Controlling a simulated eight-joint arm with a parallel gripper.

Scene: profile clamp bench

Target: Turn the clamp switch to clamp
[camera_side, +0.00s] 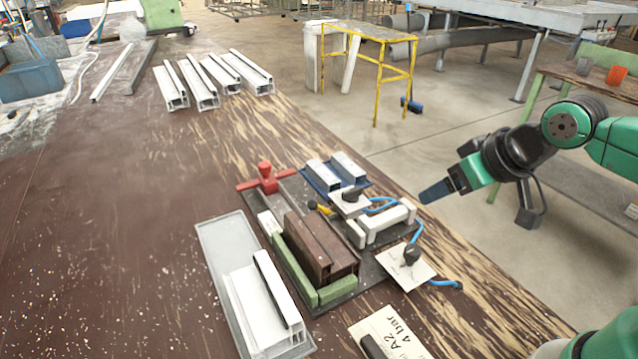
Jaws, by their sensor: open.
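Two pale plates with black knobs are on the bench: one knob (351,196) at the fixture's back, another knob (411,254) on a tilted-looking plate at its right front, by a blue hose. I cannot read any labels, so which one is the clamp switch is unclear. A brown profile (318,246) lies in the fixture between green blocks (338,288), beside a pale grey clamp cylinder (388,222). My gripper (422,197) is open and empty, in the air right of the fixture, apart from both knobs. Its fingers look overlapped from this side.
A red clamp (265,178) and blue blocks with grey profiles (336,172) stand behind the fixture. A grey tray (222,262) with a white profile is left.

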